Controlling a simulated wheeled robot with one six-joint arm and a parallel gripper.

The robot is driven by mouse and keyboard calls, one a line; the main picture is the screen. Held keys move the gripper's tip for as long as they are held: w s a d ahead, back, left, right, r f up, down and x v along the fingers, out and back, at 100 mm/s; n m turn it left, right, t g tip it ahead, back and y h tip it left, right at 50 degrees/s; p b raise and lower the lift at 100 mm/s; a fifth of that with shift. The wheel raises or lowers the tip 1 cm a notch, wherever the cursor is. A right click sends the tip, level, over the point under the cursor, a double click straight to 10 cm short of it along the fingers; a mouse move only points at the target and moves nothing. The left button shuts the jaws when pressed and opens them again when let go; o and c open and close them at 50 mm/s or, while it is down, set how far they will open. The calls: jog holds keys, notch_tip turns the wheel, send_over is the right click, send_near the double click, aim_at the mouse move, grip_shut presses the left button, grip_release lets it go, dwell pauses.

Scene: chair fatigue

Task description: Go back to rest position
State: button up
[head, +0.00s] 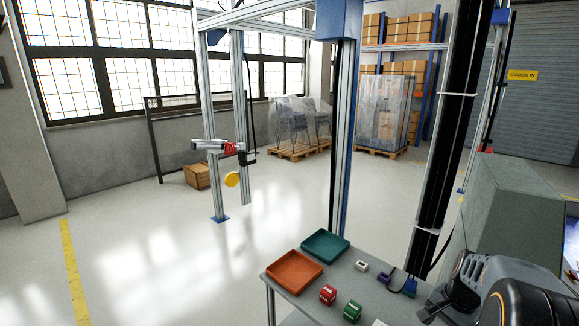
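My arm shows at the lower right, dark grey and folded close to the camera. Its end, where my gripper (436,304) seems to be, is low over the right part of the grey table (372,300). The fingers are too small and dark to tell whether they are open or shut, and I see nothing clearly held. On the table are an orange tray (294,270) and a teal tray (325,245), both looking empty. In front of them sit a red block (328,294) and a green block (352,310), to the left of my arm.
A small white-grey piece (361,266), a purple piece (384,277) and a blue piece (409,287) lie near my arm. A metal post (345,140) rises behind the table. Open floor lies left.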

jog(key=s+a+r+n+t, duration=0.1)
jog(key=s+a+r+n, duration=0.1)
jog(key=a+n, duration=0.2)
jog(key=s+a+r+n+t+h, duration=0.1)
jog(key=s+a+r+n, duration=0.2)
jog(key=a, duration=0.6)
jog(key=s+a+r+n+t, duration=0.2)
jog(key=a+r+n, duration=0.1)
jog(key=a+n, duration=0.2)
jog(key=shift+s+a, duration=0.35)
jog(key=shift+a, duration=0.4)
jog(key=shift+c, duration=0.5)
